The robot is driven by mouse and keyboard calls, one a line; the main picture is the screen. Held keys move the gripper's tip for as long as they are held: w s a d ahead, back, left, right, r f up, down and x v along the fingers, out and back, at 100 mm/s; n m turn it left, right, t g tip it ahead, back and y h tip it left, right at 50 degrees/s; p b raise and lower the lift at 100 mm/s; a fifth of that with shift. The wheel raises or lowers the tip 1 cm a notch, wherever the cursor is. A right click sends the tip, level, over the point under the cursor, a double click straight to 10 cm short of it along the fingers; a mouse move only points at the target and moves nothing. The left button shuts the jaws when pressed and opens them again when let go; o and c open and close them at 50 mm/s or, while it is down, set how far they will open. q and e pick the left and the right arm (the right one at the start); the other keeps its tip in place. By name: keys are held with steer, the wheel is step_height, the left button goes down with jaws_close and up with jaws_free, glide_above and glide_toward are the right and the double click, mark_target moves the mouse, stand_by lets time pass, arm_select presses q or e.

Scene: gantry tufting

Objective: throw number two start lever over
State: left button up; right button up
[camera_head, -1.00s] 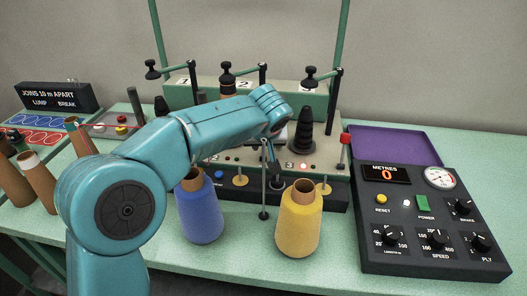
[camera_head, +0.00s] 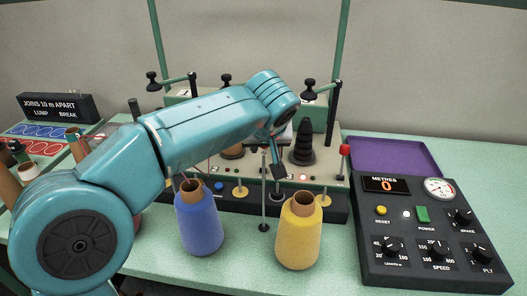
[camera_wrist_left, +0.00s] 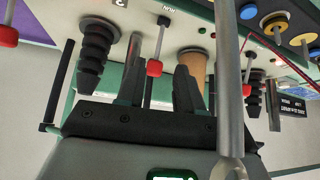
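My left gripper (camera_head: 277,165) is over the front of the creel machine, in front of its number three station. In the left wrist view it is open, with its two dark fingers (camera_wrist_left: 158,85) spread apart. The number two start lever (camera_wrist_left: 155,68), a thin metal rod with a red knob, shows between the fingers. I cannot tell whether a finger touches it. In the head view my left arm hides this lever. Another red-knobbed lever (camera_head: 345,149), by station three, stands at the machine's right end. My right gripper is not in view.
A blue cone (camera_head: 197,222) and a yellow cone (camera_head: 299,235) stand before the machine. A black control box (camera_head: 432,225) reading METRES 0 is at right. A third red knob (camera_wrist_left: 247,90) and a black stepped cone holder (camera_wrist_left: 97,50) flank the gripper in the wrist view.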

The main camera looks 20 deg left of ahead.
arm_select(q)
steer(key=v, duration=0.8)
steer(key=shift+r+p, duration=0.2)
steer(key=shift+p, duration=0.1)
steer(key=shift+s, duration=0.1)
